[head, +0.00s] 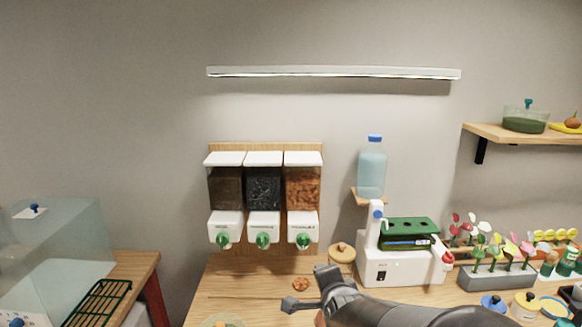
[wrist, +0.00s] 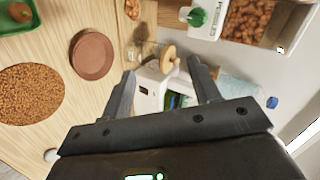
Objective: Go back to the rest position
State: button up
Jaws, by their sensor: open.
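My gripper (wrist: 160,68) is open, with nothing between its two dark fingers in the wrist view. In the head view my gripper (head: 303,303) is at the bottom centre, over the wooden counter (head: 235,285). It is in front of a jar with a wooden lid (head: 341,254) and to the left of the white machine (head: 400,272). The wrist view looks past the fingers at the white machine (wrist: 150,88) and the wooden lid (wrist: 165,60). My arm hides part of the counter's front.
Three wall dispensers (head: 264,188) with green knobs hang behind the counter. A blue bottle (head: 372,170) stands above the machine. Flower-shaped picks in a grey holder (head: 497,277) are at right. A clear box (head: 60,250) is at far left. A brown saucer (wrist: 92,55) lies on the counter.

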jog(key=s+d+r+n+g, duration=0.2)
jog(key=s+d+n+g, duration=0.1)
jog(key=s+n, duration=0.4)
jog(key=s+d+r+n+g+h, duration=0.1)
jog(key=s+n, duration=0.5)
jog(key=s, duration=0.8)
jog(key=d+r+g, duration=0.1)
jog(key=d+g, duration=0.1)
jog(key=d, duration=0.1)
jog(key=shift+d+n+g, duration=0.15)
jog(key=shift+n+g, duration=0.15)
jog(key=shift+n, duration=0.1)
dwell(0.9)
